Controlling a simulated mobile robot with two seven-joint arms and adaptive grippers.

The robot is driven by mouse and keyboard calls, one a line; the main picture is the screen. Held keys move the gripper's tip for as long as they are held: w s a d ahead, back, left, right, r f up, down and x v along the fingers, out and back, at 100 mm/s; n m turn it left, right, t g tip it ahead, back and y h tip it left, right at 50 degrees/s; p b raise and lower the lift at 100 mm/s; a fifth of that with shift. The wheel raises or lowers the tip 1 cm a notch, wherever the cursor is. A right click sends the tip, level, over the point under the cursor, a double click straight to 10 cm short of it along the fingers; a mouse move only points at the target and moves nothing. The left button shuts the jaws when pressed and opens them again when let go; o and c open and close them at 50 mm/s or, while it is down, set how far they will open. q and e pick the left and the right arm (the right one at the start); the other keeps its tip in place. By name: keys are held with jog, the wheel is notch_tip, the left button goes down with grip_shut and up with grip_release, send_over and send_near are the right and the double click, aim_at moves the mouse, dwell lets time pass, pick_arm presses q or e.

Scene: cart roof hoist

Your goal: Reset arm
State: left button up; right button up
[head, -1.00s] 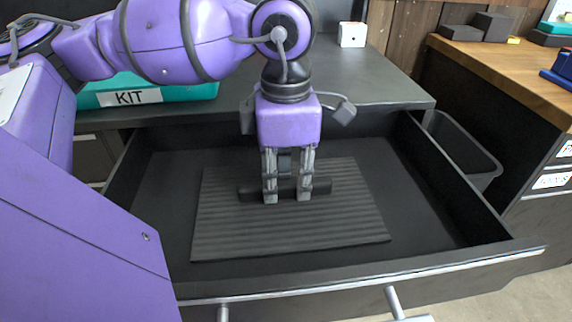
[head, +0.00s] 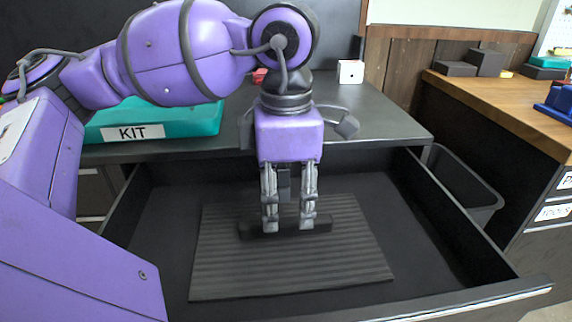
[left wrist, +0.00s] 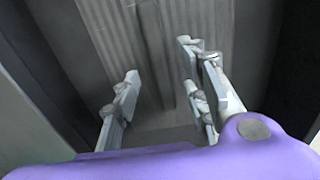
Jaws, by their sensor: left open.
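My left gripper (head: 288,222) points down into the open drawer (head: 445,222), with its two fingers apart. A dark bar (head: 322,226) lies on the ribbed grey mat (head: 290,272) inside the drawer, directly below the fingertips. The fingertips overlap the bar in the head view, and I cannot tell whether they touch it. In the left wrist view the open fingers (left wrist: 160,85) stand on either side of a dark strip, with the ribbed mat (left wrist: 195,20) beyond. My right gripper is not in view.
The drawer walls surround the gripper. The dark countertop (head: 380,118) behind carries a teal KIT box (head: 175,117) and a small white block (head: 350,71). A grey bin (head: 465,185) stands right of the drawer, beside a wooden-topped bench (head: 505,100).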

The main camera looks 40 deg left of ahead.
pick_arm(q)
notch_tip(320, 180, up, 8)
jog(key=shift+r, duration=0.2)
